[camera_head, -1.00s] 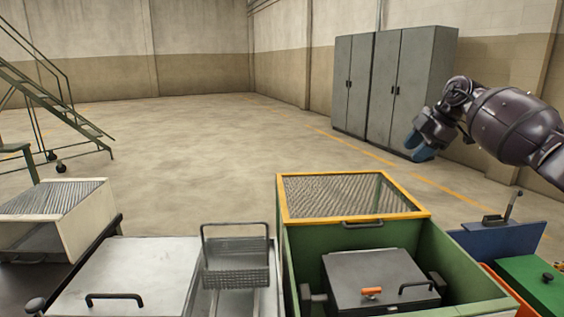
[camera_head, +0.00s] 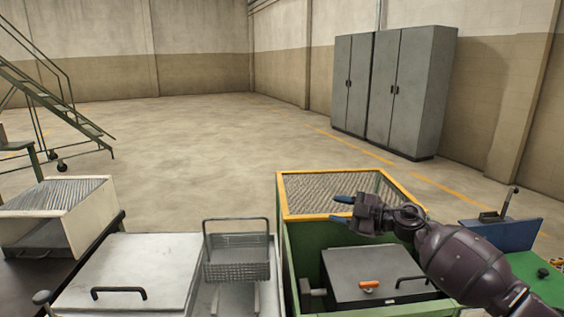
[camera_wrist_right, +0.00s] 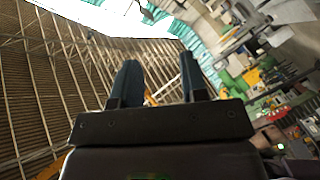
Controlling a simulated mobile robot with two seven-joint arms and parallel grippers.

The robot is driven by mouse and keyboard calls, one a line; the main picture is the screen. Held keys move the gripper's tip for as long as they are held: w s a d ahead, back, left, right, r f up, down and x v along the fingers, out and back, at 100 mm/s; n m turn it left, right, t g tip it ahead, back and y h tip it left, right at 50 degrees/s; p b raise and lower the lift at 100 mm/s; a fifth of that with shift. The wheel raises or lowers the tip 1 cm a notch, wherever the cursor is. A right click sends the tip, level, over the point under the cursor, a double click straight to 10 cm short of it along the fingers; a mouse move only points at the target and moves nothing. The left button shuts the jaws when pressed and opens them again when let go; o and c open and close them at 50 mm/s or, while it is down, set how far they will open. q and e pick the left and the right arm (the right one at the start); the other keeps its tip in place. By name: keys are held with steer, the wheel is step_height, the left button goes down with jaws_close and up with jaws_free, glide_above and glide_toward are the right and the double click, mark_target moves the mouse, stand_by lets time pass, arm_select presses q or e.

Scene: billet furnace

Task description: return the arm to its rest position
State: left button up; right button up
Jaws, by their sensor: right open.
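My right arm comes in from the lower right in the head view. Its gripper (camera_head: 343,207) is over the yellow-framed mesh guard of the green bin, with blue fingertips pointing left. In the right wrist view the two dark blue fingers (camera_wrist_right: 158,82) stand apart with nothing between them, so the gripper is open and empty. My left gripper is not in the head view.
The green bin (camera_head: 292,262) holds a dark lidded box (camera_head: 375,270) with an orange handle. A wire basket (camera_head: 236,262) and a pale lidded box (camera_head: 135,270) are to the left. Grey cabinets (camera_head: 395,90) stand at the back right. The floor behind is clear.

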steer(key=s+d+f+m+t+h, duration=0.3)
steer(key=s+d+f+m+h, duration=0.3)
steer(key=s+f+m+h, duration=0.35)
steer(key=s+d+f+m+t+h, duration=0.2)
steer(key=s+d+f+m+h, duration=0.4)
steer(key=s+m, duration=0.55)
steer(key=s+f+g, duration=0.2)
steer(key=s+g, duration=0.2)
steer(key=s, duration=0.5)
steer(key=s+d+f+g, duration=0.1)
steer(key=s+f+g, duration=0.2)
steer(key=s, duration=0.7)
steer(key=s+f+g, duration=0.2)
steer(key=s+g, duration=0.2)
steer(key=s, duration=0.5)
arm_select(q)
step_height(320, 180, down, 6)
steer(key=b, duration=0.6)
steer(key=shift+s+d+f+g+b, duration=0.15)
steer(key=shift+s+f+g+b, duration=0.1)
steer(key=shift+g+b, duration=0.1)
arm_select(e)
steer(key=w+f+t, duration=0.4)
steer(key=f, duration=0.4)
steer(key=w+f+t+y, duration=0.1)
steer(key=w+f+t, duration=0.2)
steer(key=f, duration=0.5)
steer(key=shift+w+f+n+t, duration=0.3)
steer(key=shift+w+f+t, duration=0.1)
steer(key=shift+t, duration=0.1)
